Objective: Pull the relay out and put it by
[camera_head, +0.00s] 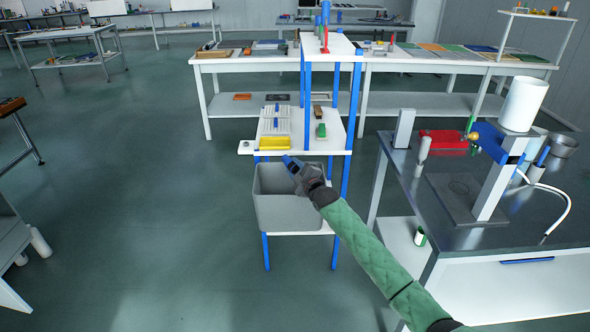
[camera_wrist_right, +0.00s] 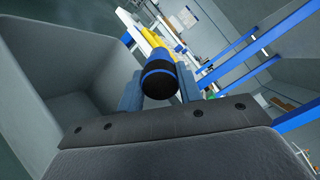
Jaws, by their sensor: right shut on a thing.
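My right gripper (camera_head: 290,163) is over the grey bin (camera_head: 280,215), just in front of the white shelf (camera_head: 298,147). In the wrist view my right gripper (camera_wrist_right: 160,92) is shut on a short black cylinder with a blue band (camera_wrist_right: 160,80). I cannot tell from its look whether this is the relay. A yellow part (camera_head: 274,143) lies at the shelf's front edge; yellow also shows behind the cylinder in the wrist view. A white ribbed panel (camera_head: 274,124) with blue parts stands behind it. My left gripper is out of view.
A green piece (camera_head: 321,131) and a brown block (camera_head: 318,112) lie on the shelf's right side. Blue posts (camera_head: 349,130) rise beside it. A dark-topped bench (camera_head: 540,205) with a press-like stand is at the right.

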